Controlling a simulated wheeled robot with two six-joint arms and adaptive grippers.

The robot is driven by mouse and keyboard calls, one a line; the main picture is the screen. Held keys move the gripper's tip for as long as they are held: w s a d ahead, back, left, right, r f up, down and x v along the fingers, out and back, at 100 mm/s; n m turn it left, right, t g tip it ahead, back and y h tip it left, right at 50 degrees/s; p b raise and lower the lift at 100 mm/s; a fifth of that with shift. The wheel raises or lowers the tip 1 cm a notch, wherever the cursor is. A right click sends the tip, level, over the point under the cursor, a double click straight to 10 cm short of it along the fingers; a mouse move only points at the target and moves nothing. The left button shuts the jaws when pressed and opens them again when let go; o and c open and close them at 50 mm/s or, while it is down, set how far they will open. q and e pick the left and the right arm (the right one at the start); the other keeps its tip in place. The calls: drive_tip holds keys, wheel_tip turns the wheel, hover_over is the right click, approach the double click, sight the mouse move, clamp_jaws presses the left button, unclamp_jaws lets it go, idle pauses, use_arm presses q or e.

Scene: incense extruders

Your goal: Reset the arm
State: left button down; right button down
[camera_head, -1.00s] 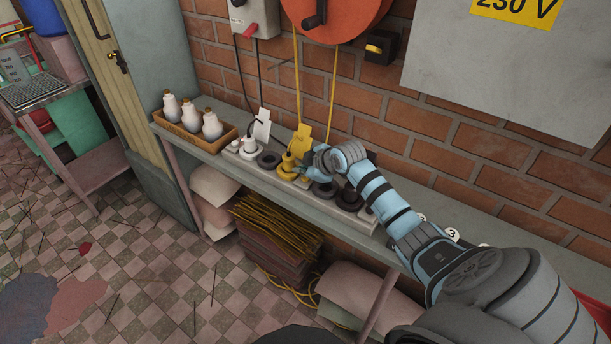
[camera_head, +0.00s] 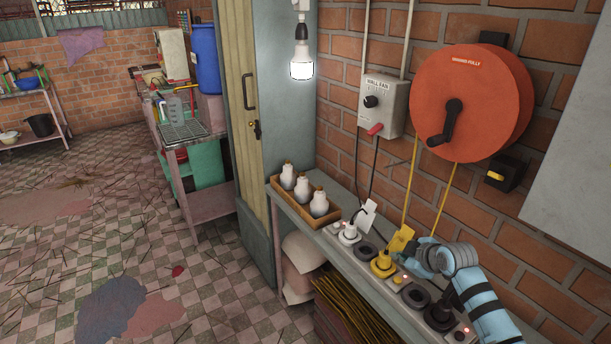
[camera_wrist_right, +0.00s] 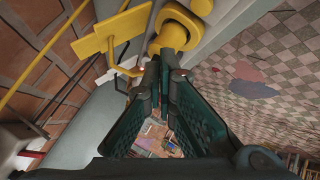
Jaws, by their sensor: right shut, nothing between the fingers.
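My right arm, blue and grey, comes in from the lower right in the head view. Its gripper (camera_head: 424,260) is beside a yellow plug (camera_head: 383,263) on the socket strip (camera_head: 372,280). In the wrist view the dark green fingers (camera_wrist_right: 165,58) are shut with nothing between them, and the yellow plug (camera_wrist_right: 178,28) shows just beyond their tips. I cannot tell whether they touch it. A yellow tag (camera_head: 401,239) stands by the plug. My left gripper is not in view.
A white plug (camera_head: 349,232) sits left on the strip. A wooden tray (camera_head: 281,191) of white bulbs stands on the shelf's left end. An orange cord reel (camera_head: 490,105) and a switch box (camera_head: 383,103) are on the brick wall. A lit bulb (camera_head: 301,68) hangs above.

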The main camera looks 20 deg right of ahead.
drive_tip(key=s+a+f+m+g, duration=0.1)
drive_tip(key=s+a+f+g, duration=0.1)
drive_tip(key=s+a+f, duration=0.5)
drive_tip(key=s+a+f+m+g, duration=0.1)
drive_tip(key=s+a+f, duration=0.2)
drive_tip(key=s+a, duration=0.35)
drive_tip(key=s+a+m+g, duration=0.3)
drive_tip(key=s+m, duration=0.3)
drive_tip(key=s, duration=1.5)
wheel_tip(320, 180, down, 19)
drive_tip(key=s+d+g, duration=0.1)
drive_tip(key=s+d, duration=0.1)
drive_tip(key=s+f+g, duration=0.1)
drive_tip(key=s+f, duration=1)
drive_tip(key=s, duration=0.2)
drive_tip(key=shift+s+f, duration=0.3)
